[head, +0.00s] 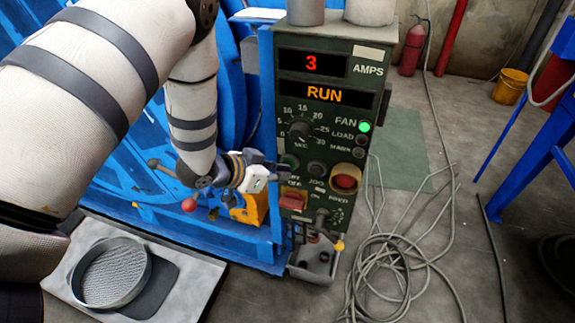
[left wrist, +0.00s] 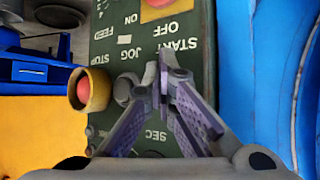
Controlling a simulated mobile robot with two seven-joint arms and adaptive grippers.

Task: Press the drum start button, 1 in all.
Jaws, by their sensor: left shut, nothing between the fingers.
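The dark green control panel (head: 318,130) stands upright on the blue machine frame. Its displays read 3 AMPS and RUN, and the green FAN lamp (head: 364,127) is lit. The dark start button (head: 290,160) is at the panel's left, partly covered by my left gripper (head: 282,170). In the left wrist view the closed left fingertips (left wrist: 165,68) are over the spot beside the START label (left wrist: 180,45), hiding the button; contact cannot be told. The jog button (left wrist: 125,89) and red stop button (left wrist: 84,89) in its yellow collar are beside them. My right gripper is not in view.
A red switch (head: 292,200) is below the start button. A small metal box (head: 315,258) hangs under the panel. Loose grey cable (head: 400,265) lies on the floor at right. A round sieve (head: 110,272) lies on a tray at lower left.

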